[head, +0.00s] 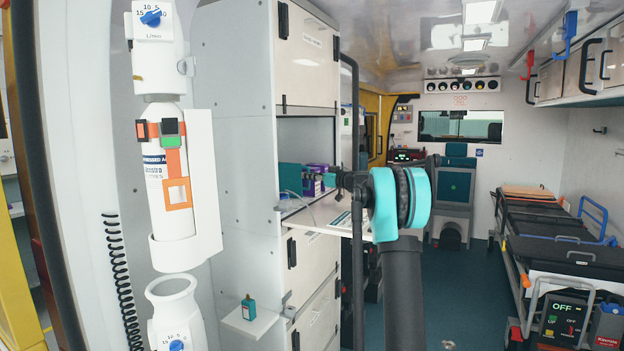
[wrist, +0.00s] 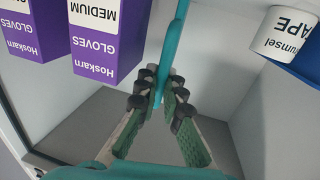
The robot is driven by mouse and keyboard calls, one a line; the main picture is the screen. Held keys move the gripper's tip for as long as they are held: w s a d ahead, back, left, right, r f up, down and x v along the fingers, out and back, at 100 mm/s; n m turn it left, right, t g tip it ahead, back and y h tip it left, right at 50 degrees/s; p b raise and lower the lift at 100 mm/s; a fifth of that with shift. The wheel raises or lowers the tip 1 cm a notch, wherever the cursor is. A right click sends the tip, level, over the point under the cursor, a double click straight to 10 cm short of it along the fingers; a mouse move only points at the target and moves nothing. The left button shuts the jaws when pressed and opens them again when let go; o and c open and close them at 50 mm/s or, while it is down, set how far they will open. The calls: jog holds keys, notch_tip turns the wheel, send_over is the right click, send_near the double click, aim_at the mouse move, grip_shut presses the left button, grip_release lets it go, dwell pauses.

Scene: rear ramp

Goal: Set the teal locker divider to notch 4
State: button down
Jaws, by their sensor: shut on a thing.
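The teal locker divider (wrist: 176,45) shows edge-on as a thin upright panel in the wrist view. My gripper (wrist: 160,88) is shut on its near edge, with the dark finger pads on both sides of it. In the head view a teal panel (head: 290,177), apparently the divider, stands in the open locker bay (head: 298,135), left of my arm's end. My gripper's fingers are mostly hidden there. I see no notch marks or numbers, so I cannot tell which notch the divider is at.
Purple-and-white glove boxes (wrist: 108,40) stand left of the divider in the wrist view. A white tape roll (wrist: 284,32) sits at the right beside a blue item (wrist: 308,58). A dark vertical rail (head: 356,110) runs close by my arm. The aisle floor (head: 455,290) is clear.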

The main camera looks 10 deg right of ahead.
jog(key=shift+w+d+r, duration=0.1)
jog(key=shift+w+d, duration=0.05)
jog(key=shift+d, duration=0.1)
jog(key=c, duration=1.6)
grip_release()
jog(key=shift+w+d, duration=0.1)
jog(key=v, duration=1.2)
